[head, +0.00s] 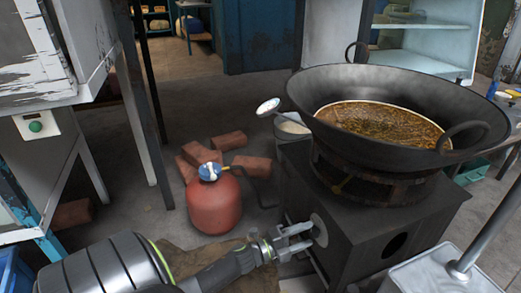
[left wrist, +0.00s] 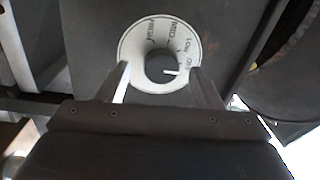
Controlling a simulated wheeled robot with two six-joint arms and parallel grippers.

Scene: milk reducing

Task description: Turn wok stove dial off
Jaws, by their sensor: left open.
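The knob's white pointer line points right, close to the OFF mark. In the head view the dial (head: 319,230) is on the left-facing side of the dark stove box (head: 375,245), under the wok (head: 310,90). My left gripper (head: 296,240) is open at the dial. In the left wrist view its fingers (left wrist: 163,82) are on either side of the knob; I cannot tell if they touch it. My right gripper is not in view.
A red gas cylinder (head: 214,205) and loose bricks (head: 200,153) are on the floor left of the stove. A grey metal box with a pole (head: 430,275) is at the lower right. A worn cabinet (head: 45,60) is at the left.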

